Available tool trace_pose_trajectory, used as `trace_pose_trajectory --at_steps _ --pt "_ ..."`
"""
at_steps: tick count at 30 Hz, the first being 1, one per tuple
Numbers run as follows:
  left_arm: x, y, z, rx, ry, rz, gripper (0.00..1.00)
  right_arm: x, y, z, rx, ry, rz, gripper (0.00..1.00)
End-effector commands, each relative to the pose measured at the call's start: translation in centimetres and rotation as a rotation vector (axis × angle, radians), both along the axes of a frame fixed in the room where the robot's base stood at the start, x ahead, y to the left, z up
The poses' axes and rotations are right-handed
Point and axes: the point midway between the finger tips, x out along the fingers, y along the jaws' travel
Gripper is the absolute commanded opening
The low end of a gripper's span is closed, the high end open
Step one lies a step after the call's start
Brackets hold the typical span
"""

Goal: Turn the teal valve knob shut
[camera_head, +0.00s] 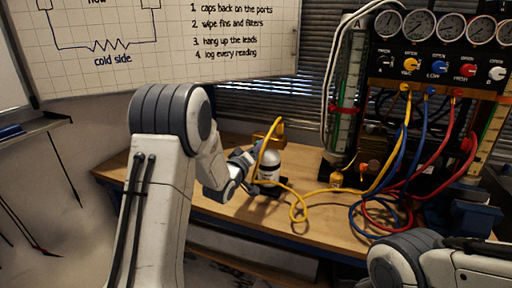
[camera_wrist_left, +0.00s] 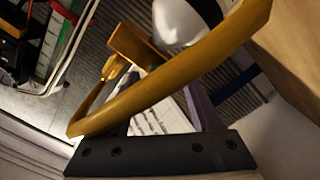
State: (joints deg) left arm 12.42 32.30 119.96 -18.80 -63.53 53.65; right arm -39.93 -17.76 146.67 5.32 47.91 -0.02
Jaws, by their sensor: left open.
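I cannot make out a teal valve knob in either view. My left gripper (camera_head: 248,172) is open just left of the cylinder. I cannot tell whether it touches it. In the left wrist view, the yellow hose (camera_wrist_left: 180,83) crosses close in front of the open fingers (camera_wrist_left: 162,98) and hides part of the space between them. The white cylinder (camera_wrist_left: 182,22) shows beyond the hose. My right arm enters at lower right, its gripper out of view.
A gauge panel (camera_head: 440,68) with yellow, blue, red and white knobs stands at the right. Blue hoses (camera_head: 388,178) and red hoses (camera_head: 440,160) hang onto the bench (camera_head: 335,232). A whiteboard (camera_head: 150,60) is behind.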

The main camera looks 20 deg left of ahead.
Motion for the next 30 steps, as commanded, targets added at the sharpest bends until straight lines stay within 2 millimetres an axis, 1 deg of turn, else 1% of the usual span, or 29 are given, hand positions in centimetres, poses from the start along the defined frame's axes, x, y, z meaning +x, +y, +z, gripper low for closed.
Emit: trace_pose_trajectory --at_steps 7,8,9,11,12,13,23,30 --pt "0.1 0.0 0.0 0.000 0.000 0.000 0.65 0.0 0.0 0.0 0.000 0.000 0.000 0.72" --pt "0.1 0.0 0.0 0.000 0.000 0.000 0.57 0.0 0.0 0.0 0.000 0.000 0.000 0.72" --pt "0.1 0.0 0.0 0.000 0.000 0.000 0.42 0.0 0.0 0.0 0.000 0.000 0.000 0.72" --pt "0.1 0.0 0.0 0.000 0.000 0.000 0.19 0.0 0.0 0.0 0.000 0.000 0.000 0.72" --pt "0.1 0.0 0.0 0.000 0.000 0.000 0.03 0.0 0.0 0.0 0.000 0.000 0.000 0.72" --pt "0.1 0.0 0.0 0.000 0.000 0.000 0.00 0.0 0.0 0.0 0.000 0.000 0.000 0.72" --pt "0.1 0.1 -0.1 0.032 -0.004 0.001 0.00 0.0 0.0 -0.5 0.000 0.000 0.000 0.72" --pt "0.1 0.1 -0.3 0.161 -0.016 0.001 0.00 0.0 0.0 -2.0 0.000 0.000 0.000 0.72"
